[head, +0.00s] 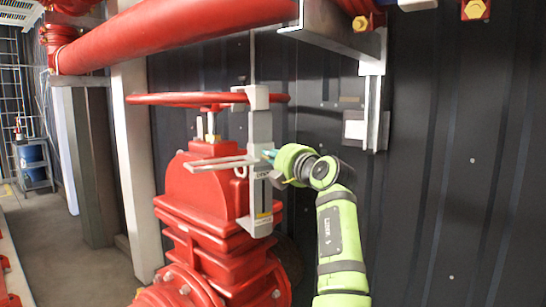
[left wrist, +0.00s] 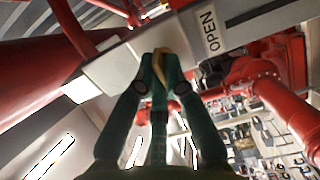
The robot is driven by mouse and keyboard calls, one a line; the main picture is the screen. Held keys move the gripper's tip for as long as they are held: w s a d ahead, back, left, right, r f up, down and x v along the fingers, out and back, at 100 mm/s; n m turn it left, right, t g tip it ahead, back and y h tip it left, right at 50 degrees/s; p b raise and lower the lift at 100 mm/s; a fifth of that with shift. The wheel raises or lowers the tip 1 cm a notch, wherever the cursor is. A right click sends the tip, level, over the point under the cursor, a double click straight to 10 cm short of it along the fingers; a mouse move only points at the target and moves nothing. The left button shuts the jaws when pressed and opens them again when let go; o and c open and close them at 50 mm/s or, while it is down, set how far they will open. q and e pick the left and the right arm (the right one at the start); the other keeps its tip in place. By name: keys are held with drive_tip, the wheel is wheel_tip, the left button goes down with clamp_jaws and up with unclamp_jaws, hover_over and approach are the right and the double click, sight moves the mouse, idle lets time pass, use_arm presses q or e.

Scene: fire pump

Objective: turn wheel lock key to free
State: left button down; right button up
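The grey wheel lock (head: 260,135) hangs upright on the rim of the red handwheel (head: 180,98), in front of the red valve. In the left wrist view the lock's grey body (left wrist: 240,28) runs across the top, with the word OPEN on it. My left gripper (head: 269,154) reaches the lock's right side from the right. In the left wrist view its green fingers (left wrist: 161,58) are close together, with a small brass-coloured key (left wrist: 160,66) between their tips at the lock. The keyhole is hidden. My right gripper is not in view.
The red valve body (head: 210,190) stands below the handwheel. A thick red pipe (head: 180,35) runs above. A grey bracket (head: 372,100) is on the dark wall to the right. A blue container (head: 32,158) stands on a cart at far left.

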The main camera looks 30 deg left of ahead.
use_arm(q)
drive_tip(key=shift+m, duration=0.3)
drive_tip(key=m+p, duration=0.1)
drive_tip(key=m, duration=0.2)
drive_tip(key=shift+r+m, duration=0.1)
drive_tip(key=shift+m, duration=0.2)
drive_tip(key=m+p, duration=0.1)
drive_tip(key=m, duration=0.3)
drive_tip(key=shift+w+g, duration=0.1)
drive_tip(key=shift+g, duration=0.2)
drive_tip(key=m+p, duration=0.1)
drive_tip(key=m, duration=0.3)
drive_tip(key=shift+g+p, duration=0.3)
drive_tip(key=m+p, duration=0.1)
drive_tip(key=m, duration=0.3)
drive_tip(key=shift+w+m, duration=0.1)
drive_tip(key=shift+m, duration=0.3)
drive_tip(key=shift+g, duration=0.3)
drive_tip(key=c, duration=1.3)
unclamp_jaws()
drive_tip(key=shift+f, duration=0.2)
drive_tip(key=shift+d, duration=0.1)
drive_tip(key=v, duration=1.2)
